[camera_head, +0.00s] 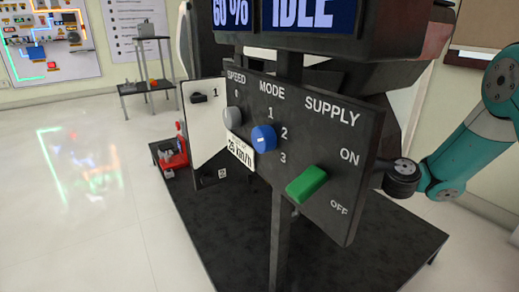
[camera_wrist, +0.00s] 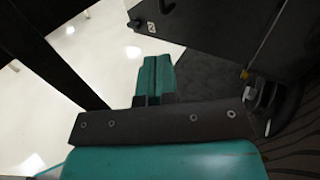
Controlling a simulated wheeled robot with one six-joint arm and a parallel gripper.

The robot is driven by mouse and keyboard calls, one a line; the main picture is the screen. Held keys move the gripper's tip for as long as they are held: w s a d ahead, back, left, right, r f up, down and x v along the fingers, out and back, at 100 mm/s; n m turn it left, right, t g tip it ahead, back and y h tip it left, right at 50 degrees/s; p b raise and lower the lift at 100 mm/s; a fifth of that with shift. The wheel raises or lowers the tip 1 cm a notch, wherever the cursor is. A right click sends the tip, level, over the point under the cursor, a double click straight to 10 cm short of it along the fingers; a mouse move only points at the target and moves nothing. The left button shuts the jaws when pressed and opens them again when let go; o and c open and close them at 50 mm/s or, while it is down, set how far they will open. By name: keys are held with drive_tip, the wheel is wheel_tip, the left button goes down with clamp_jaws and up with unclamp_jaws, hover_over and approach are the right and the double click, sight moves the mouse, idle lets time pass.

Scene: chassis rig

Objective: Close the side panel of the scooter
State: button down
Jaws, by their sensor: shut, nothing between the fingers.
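The scooter's side panel appears to be the white and black panel (camera_head: 205,128) behind the control board in the head view. It stands out at an angle, with a black handle near its top and a small square tag near its bottom. In the wrist view a dark panel (camera_wrist: 208,28), apparently the same one, crosses the top with a similar tag. My gripper (camera_wrist: 154,60) is shut and empty, its teal fingers pointing toward the panel's lower edge with a visible gap in the picture. In the head view my gripper is hidden behind the control board; only my teal arm shows at right.
The control board (camera_head: 290,145) with grey, blue and green controls stands in front on a post. A dark platform (camera_head: 225,235) lies below. A small red object (camera_head: 174,155) sits at its left edge. A small black table (camera_head: 147,88) stands behind. The left floor is clear.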

drive_tip(key=p+x, duration=1)
drive_tip(key=x, duration=0.4)
drive_tip(key=shift+r+m, duration=0.35)
drive_tip(key=shift+m, duration=0.05)
drive_tip(key=shift+w+p, duration=0.2)
drive_tip(key=shift+p, duration=0.15)
